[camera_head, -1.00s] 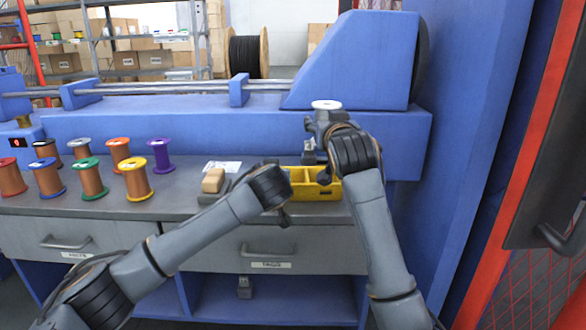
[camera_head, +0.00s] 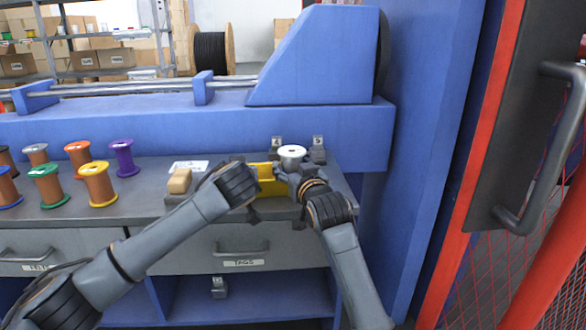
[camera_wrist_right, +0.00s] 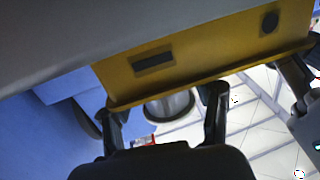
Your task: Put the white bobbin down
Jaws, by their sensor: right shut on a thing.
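The white bobbin (camera_head: 292,152) is upright at the right end of the bench in the head view. My right gripper (camera_head: 292,170) is shut on it from the near side, and its fingers hide the lower part. I cannot tell whether the bobbin's base touches the bench.
Several coloured bobbins (camera_head: 98,184) stand on the left of the grey bench (camera_head: 150,200). A blue machine housing (camera_head: 315,60) rises behind.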

